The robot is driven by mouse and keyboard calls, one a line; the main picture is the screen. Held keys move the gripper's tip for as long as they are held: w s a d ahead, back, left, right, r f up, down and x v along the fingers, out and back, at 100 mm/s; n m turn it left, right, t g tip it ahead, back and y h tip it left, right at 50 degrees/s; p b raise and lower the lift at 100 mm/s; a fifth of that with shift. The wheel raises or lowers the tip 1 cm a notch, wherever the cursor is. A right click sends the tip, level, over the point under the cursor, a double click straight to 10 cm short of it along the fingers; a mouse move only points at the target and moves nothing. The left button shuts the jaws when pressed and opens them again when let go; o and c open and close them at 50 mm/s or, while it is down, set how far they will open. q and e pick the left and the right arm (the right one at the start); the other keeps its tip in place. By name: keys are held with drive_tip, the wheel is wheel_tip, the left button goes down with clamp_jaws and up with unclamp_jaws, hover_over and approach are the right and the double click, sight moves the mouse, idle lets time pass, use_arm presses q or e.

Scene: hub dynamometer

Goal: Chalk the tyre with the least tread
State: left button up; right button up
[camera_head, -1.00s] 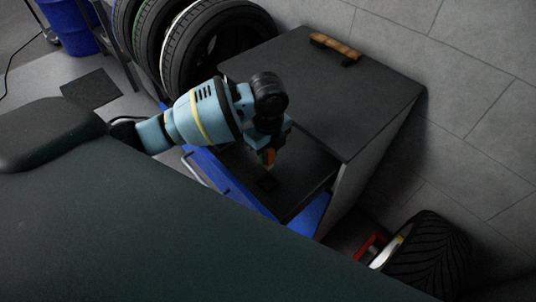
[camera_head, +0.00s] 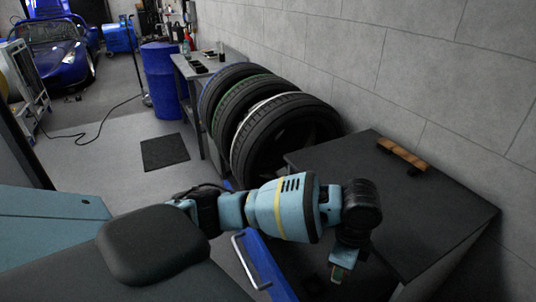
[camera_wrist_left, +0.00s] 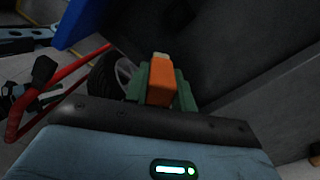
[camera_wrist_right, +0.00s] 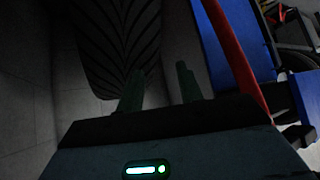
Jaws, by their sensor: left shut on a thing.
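Several tyres stand in a row in the head view: one with a blue stripe (camera_head: 207,98), one with a green stripe (camera_head: 221,107), and the nearest with a white stripe (camera_head: 262,128). In the right wrist view, my right gripper (camera_wrist_right: 160,75) is open and empty, facing a tyre with angled tread grooves (camera_wrist_right: 118,40). The gap to that tyre is unclear.
A workbench (camera_head: 208,68) and blue barrel (camera_head: 161,80) stand farther back.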

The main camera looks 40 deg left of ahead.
use_arm(q)
drive_tip(key=s+d+r+n, duration=0.6)
drive_tip(key=d+n, duration=0.3)
drive_tip(key=n, duration=0.6)
drive_tip(key=shift+s+r, duration=0.2)
drive_tip(key=shift+s, duration=0.05)
drive_tip(key=shift+a, duration=0.1)
